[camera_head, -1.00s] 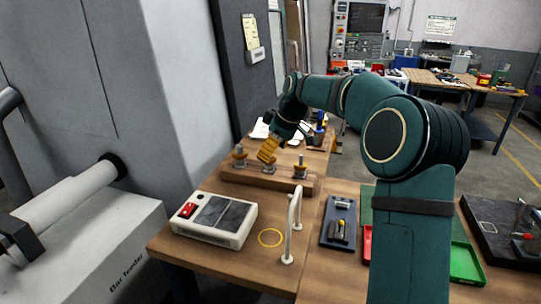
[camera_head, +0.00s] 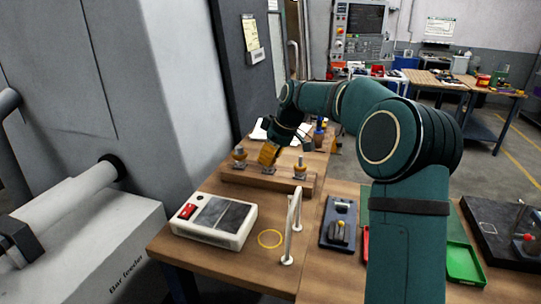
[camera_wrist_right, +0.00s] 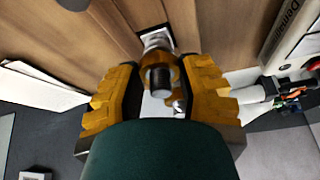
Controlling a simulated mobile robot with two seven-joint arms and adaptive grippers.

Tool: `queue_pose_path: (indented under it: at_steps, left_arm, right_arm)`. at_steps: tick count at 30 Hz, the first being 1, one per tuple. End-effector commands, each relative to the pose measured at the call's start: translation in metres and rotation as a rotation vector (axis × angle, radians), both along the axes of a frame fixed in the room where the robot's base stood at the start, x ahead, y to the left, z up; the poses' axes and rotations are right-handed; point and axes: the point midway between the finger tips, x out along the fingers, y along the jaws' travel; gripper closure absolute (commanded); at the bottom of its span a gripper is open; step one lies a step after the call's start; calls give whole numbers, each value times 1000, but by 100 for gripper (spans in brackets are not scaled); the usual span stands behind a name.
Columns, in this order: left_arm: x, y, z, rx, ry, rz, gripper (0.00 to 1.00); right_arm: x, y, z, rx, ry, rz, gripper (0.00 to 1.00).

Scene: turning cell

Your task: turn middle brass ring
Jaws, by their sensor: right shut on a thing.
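A wooden bar (camera_head: 250,181) on the bench carries three upright posts with brass rings. The left brass ring (camera_head: 239,155) and right brass ring (camera_head: 300,169) stand free. My right gripper (camera_head: 268,156) is at the middle post from above, and its yellow fingers hide most of that post in the head view. In the right wrist view, the middle brass ring (camera_wrist_right: 147,76) and its dark post end lie between the two fingers of my right gripper (camera_wrist_right: 162,88), which is shut on the ring. My left gripper is in neither view.
A white box with a dark panel and red switch (camera_head: 214,219) stands in front of the bar. A pale upright handle (camera_head: 292,226) and a yellow circle (camera_head: 270,238) are beside it. A dark tray (camera_head: 338,222) and green bin (camera_head: 464,263) lie to the right.

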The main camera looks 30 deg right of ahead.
Motion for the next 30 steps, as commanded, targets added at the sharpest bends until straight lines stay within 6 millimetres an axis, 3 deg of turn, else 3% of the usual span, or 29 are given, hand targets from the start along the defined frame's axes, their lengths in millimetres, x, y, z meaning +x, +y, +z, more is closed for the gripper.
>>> queue_pose_path:
  at_steps: [11,30]
  left_arm:
    - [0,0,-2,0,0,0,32]
    - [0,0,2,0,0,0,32]
  right_arm:
    - [0,2,0,1,-2,-125,98]
    - [1,4,1,1,-3,-588,99]
